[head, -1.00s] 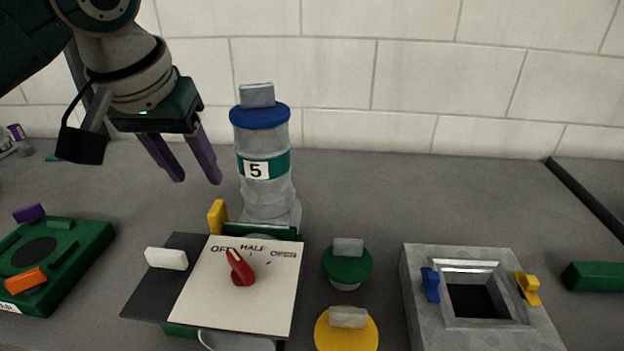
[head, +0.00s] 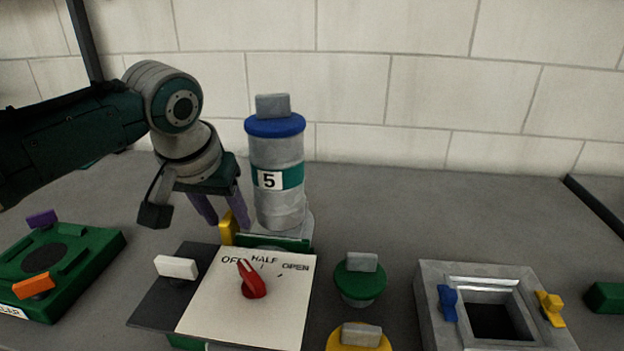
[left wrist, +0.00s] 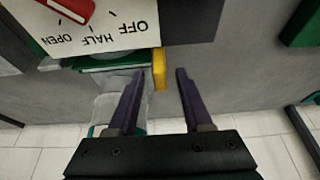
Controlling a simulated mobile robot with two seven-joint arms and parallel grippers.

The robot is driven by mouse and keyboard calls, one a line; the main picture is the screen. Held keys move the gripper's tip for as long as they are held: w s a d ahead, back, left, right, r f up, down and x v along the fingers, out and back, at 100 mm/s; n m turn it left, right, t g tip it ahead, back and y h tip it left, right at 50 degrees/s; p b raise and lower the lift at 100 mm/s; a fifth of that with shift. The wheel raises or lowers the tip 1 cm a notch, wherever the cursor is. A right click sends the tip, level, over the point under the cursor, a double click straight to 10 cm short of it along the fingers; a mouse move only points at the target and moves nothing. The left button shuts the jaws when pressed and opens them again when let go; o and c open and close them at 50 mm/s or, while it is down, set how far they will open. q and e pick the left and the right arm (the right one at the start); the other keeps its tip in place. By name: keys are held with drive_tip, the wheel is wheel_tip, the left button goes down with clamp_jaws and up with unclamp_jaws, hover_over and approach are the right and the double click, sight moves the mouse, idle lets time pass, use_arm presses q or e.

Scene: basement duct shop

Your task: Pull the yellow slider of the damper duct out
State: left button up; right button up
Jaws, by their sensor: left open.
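The damper duct has a white dial plate (head: 220,310) marked OFF, HALF and OPEN, with a red pointer (head: 253,280) aimed near OFF. The upright yellow slider tab (head: 228,228) stands at its back left edge. It also shows in the left wrist view (left wrist: 158,66). My left gripper (head: 227,222) is open and points down at the tab. In the left wrist view, the tab lies between the lines of its two fingertips (left wrist: 160,75), close to the left one. I cannot tell whether they touch. My right gripper is not in view.
A grey canister (head: 275,205) with a blue lid stands just right of the left gripper. A white handle (head: 176,267) on a dark plate is in front. A green box (head: 85,265) is at left. A grey square-holed block (head: 435,310) and knobbed lids are at right.

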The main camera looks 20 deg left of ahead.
use_arm(q)
clamp_jaws()
idle(1.3)
